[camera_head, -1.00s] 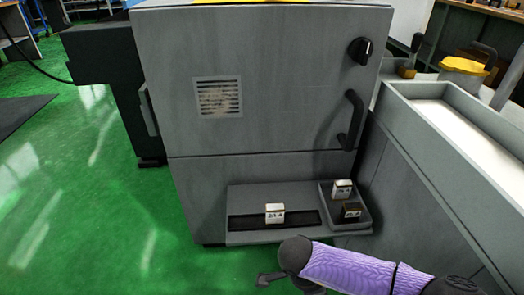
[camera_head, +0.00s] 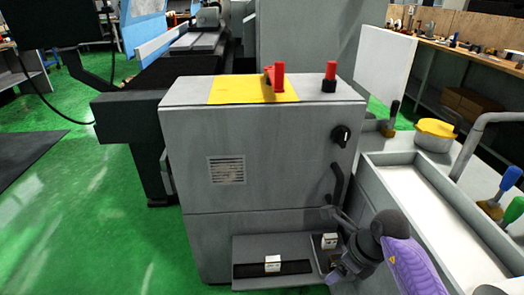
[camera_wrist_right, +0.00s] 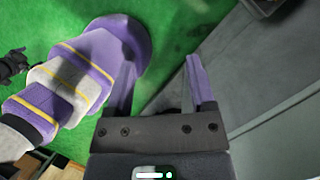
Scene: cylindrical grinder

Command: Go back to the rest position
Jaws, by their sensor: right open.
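My right gripper (camera_head: 338,274) is at the lower right of the head view, beside the small grey tray at the cabinet's foot. In the right wrist view its two purple fingers (camera_wrist_right: 160,85) stand apart with nothing between them, over green floor. The right arm comes in from the lower right in the head view. My left gripper does not show in the head view.
A grey cabinet (camera_head: 270,145) stands ahead with a ledge holding a white block (camera_head: 272,263). The small tray (camera_head: 318,258) holds another block (camera_head: 329,241). A grey trough (camera_head: 388,160) is at right. Green floor (camera_head: 110,225) at left is open.

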